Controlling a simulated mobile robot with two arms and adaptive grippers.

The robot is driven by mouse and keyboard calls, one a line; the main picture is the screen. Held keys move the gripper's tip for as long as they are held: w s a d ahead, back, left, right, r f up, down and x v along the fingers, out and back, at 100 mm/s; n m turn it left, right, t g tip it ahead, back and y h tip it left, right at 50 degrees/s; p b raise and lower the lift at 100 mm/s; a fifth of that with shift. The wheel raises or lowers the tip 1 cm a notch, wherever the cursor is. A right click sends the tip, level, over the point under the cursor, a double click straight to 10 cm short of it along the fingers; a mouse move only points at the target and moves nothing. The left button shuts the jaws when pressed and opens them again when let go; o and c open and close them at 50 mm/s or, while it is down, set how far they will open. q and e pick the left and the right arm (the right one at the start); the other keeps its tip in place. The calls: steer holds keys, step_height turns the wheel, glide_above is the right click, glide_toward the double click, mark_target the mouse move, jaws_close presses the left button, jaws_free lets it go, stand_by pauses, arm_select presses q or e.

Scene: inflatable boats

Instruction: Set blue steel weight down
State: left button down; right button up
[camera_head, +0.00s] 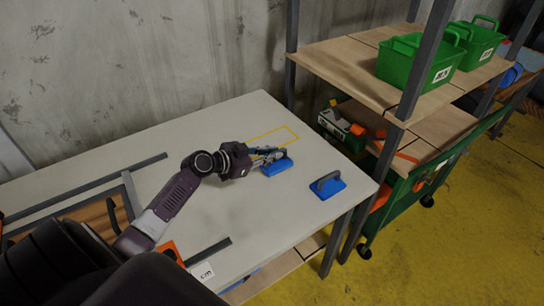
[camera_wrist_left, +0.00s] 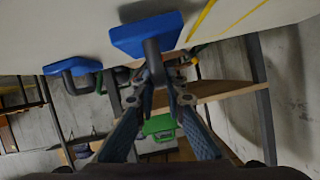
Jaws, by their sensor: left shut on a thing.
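My left gripper (camera_head: 268,155) is shut on the grey handle of a blue steel weight (camera_head: 278,167). In the left wrist view, my left gripper (camera_wrist_left: 160,83) is closed around the handle, with the blue base (camera_wrist_left: 147,34) against or close to the table surface. I cannot tell whether the base touches the table. The weight is upright beside the near edge of a yellow outlined rectangle (camera_head: 297,137) on the table. A second blue weight (camera_head: 330,190) with a grey handle stands apart, nearer the table's right corner. It also shows in the left wrist view (camera_wrist_left: 72,66). My right gripper is not in view.
The pale table (camera_head: 245,215) has clear room around the weights. Metal bars (camera_head: 80,188) lie at its left. A shelf unit (camera_head: 345,70) with green crates (camera_head: 420,62) stands to the right, and a concrete wall is behind.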

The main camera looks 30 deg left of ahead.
arm_select(q)
steer(key=shift+w+f, duration=0.1)
steer(key=shift+f, duration=0.3)
steer(key=shift+f, duration=0.1)
steer(key=c, duration=2.4)
jaws_free()
steer(key=shift+f, duration=0.25)
steer(key=o, duration=0.4)
steer(key=shift+r, duration=0.1)
